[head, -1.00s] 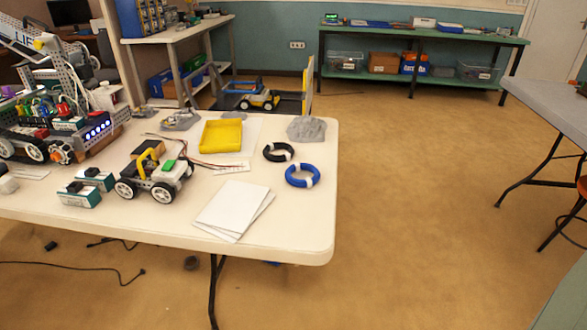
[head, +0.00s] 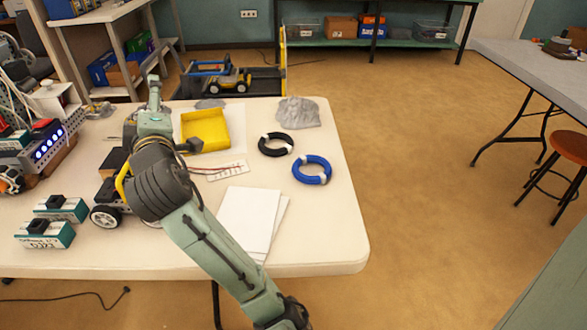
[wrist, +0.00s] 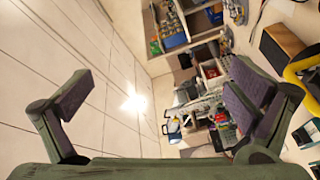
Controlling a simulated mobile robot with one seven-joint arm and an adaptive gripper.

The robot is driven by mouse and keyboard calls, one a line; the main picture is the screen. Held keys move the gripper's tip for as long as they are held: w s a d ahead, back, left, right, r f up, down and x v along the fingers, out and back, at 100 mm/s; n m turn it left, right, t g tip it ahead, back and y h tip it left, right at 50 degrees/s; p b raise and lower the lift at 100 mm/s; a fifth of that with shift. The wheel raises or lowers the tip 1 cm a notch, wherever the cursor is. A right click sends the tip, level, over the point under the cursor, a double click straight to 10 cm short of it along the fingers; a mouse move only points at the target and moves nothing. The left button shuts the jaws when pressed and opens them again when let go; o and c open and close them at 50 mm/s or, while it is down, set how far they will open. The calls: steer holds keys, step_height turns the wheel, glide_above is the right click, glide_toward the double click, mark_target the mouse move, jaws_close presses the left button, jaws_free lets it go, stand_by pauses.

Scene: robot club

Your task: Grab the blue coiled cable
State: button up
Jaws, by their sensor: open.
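The blue coiled cable (head: 312,159) lies flat on the white table near its right edge in the head view, a ring with white ties. It is fully visible there, with nothing on it. My arm reaches across the table to its left, over the small wheeled robot, well apart from the cable. My gripper (wrist: 165,92) shows in the wrist view with its two fingers wide apart and nothing between them. It faces away from the cable, toward shelves and the ceiling; the cable is not seen in the wrist view.
A black coiled cable (head: 275,154) lies just left of the blue one, with a grey rock-like lump (head: 299,112) behind. A yellow tray (head: 208,145) and white papers (head: 246,220) lie further left. Bare white tabletop (head: 335,235) surrounds the blue cable in front.

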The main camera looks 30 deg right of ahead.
steer(key=s+d+f+n+g+h, duration=0.1)
steer(key=s+d+f+n+h, duration=0.1)
steer(key=d+n, duration=0.35)
steer(key=n+g+h, duration=0.5)
steer(key=n+g, duration=0.3)
steer(key=n, duration=0.1)
glide_toward(315, 162)
steer(key=v, duration=0.4)
steer(key=a+v, duration=0.1)
steer(key=v, duration=0.1)
steer(key=shift+w, duration=0.35)
steer(key=x, duration=0.2)
steer(key=p+x, duration=0.1)
steer(key=x, duration=0.1)
steer(key=shift+s+d+f, duration=0.15)
steer(key=shift+d+f, duration=0.15)
steer(key=shift+d, duration=0.15)
steer(key=shift+p+x, duration=1.3)
steer(key=shift+x, duration=1.85)
steer(key=shift+h, duration=0.3)
steer(key=c, duration=0.9)
steer(key=shift+r, duration=0.1)
